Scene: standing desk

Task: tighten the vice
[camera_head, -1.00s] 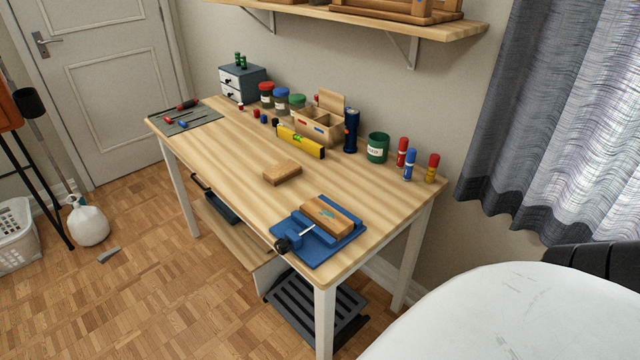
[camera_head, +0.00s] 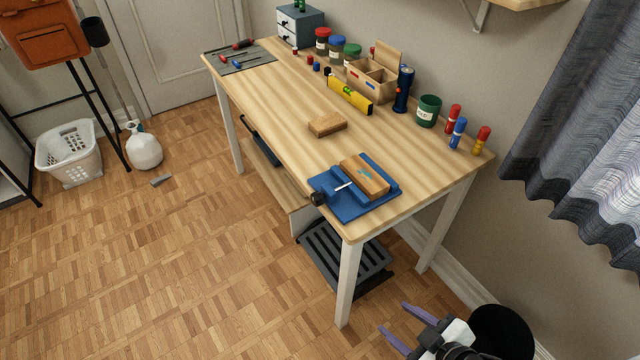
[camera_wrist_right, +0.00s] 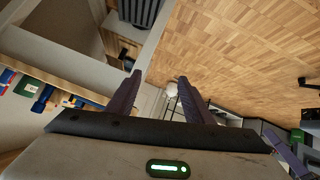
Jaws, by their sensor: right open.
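The blue vice (camera_head: 352,203) sits at the near right corner of the wooden desk (camera_head: 290,105). A wooden block (camera_head: 364,176) with a teal mark lies in it. The vice's dark handle knob (camera_head: 318,198) points left, past the desk's front edge, with a pale screw rod behind it. My right gripper (camera_head: 398,322) is at the bottom of the head view, below and right of the desk, well apart from the vice. Its two purple-grey fingers are spread and empty, also in the right wrist view (camera_wrist_right: 158,92).
A loose wooden block (camera_head: 327,124) lies mid-desk. A yellow level (camera_head: 349,96), a wooden organizer (camera_head: 372,78), a dark blue flashlight (camera_head: 403,90), a green cup (camera_head: 428,111) and markers (camera_head: 457,134) line the back. A black rack (camera_head: 340,256) is under the desk.

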